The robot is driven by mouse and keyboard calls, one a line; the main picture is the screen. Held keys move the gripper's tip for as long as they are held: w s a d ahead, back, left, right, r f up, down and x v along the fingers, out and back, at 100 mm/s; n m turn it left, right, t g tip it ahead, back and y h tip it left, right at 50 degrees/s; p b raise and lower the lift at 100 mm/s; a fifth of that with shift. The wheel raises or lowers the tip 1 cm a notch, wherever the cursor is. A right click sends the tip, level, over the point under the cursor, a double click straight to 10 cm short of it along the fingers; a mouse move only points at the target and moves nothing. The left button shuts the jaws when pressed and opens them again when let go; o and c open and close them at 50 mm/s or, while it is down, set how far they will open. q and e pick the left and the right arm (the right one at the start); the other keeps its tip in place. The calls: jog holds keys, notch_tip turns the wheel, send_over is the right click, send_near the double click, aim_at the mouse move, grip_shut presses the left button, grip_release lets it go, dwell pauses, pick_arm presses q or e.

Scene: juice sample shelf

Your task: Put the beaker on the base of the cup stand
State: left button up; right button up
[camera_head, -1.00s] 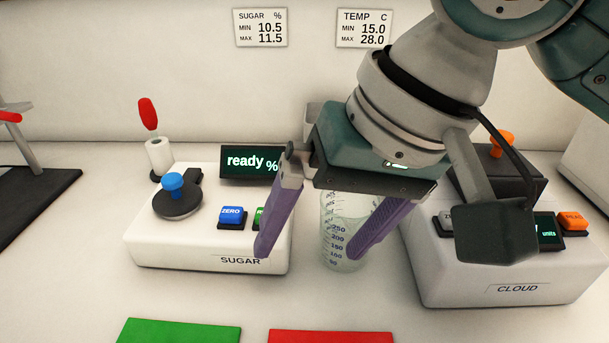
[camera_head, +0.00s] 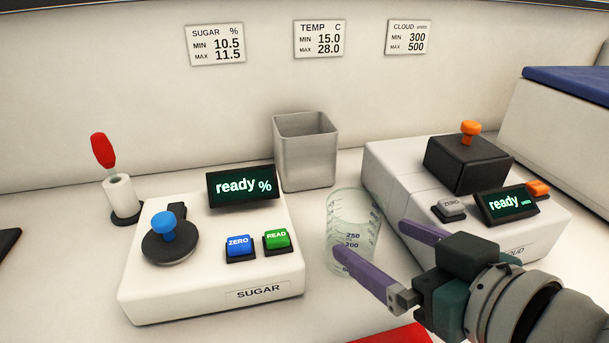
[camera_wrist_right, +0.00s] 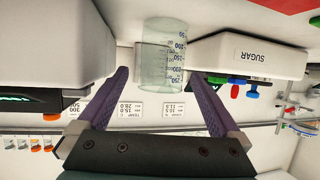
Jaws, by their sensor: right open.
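The clear glass beaker (camera_head: 350,215) with blue graduation marks stands upright on the bench between the sugar and cloud units. My right gripper (camera_head: 372,238) is open and low, reaching in from the right. One purple finger crosses in front of the beaker's lower part; the other is at its right. In the right wrist view the beaker (camera_wrist_right: 163,55) appears between the open fingertips (camera_wrist_right: 157,72), with no clear contact. Only a dark corner, possibly of the cup stand's base (camera_head: 8,240), shows at the left edge. My left gripper is out of view.
The sugar unit (camera_head: 212,275) stands left of the beaker, the cloud unit (camera_head: 385,185) right. A grey square container (camera_head: 306,150) stands behind. A red-topped item in a white holder (camera_head: 118,195) is at left. A red mat (camera_head: 400,335) lies in front.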

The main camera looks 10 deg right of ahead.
aim_at(372, 236)
jog(key=x, duration=0.3)
jog(key=shift+w+f+b, duration=0.1)
jog(key=shift+w+b, duration=0.15)
jog(key=shift+b, duration=0.05)
jog(key=shift+a+b+x, duration=0.1)
jog(key=shift+b+x, duration=0.2)
jog(key=shift+x, duration=1.2)
jog(key=shift+a+b+x, duration=0.15)
jog(key=shift+b+x, duration=0.1)
jog(key=shift+x, duration=1.2)
jog(key=shift+c, duration=0.2)
jog(key=c, duration=1.3)
jog(key=shift+r, duration=0.25)
